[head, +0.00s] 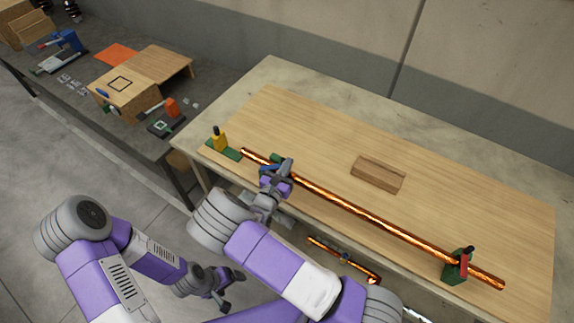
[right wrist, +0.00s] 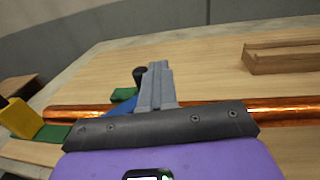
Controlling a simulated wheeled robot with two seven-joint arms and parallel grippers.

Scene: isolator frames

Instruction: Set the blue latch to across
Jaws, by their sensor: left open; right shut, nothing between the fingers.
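The blue latch (head: 267,168) is at the copper pipe's near-left part, beside a small green block (head: 276,157). My right gripper (head: 284,168) is at the latch and hides much of it. In the right wrist view, the latch's blue part (right wrist: 116,108) shows left of my shut, empty fingers (right wrist: 158,86), in front of the green block (right wrist: 122,95). A black knob (right wrist: 139,75) stands just behind the fingers. I cannot tell the latch's full angle or whether the fingers touch it. My left gripper (head: 228,289) is open and empty, low and off the table.
The long copper pipe (head: 350,212) runs across the wooden board. A yellow latch (head: 219,143) stands at its left end, a red latch (head: 464,265) near its right. A wooden block (head: 377,174) lies behind it. A shorter copper pipe (head: 326,250) shows below the table edge.

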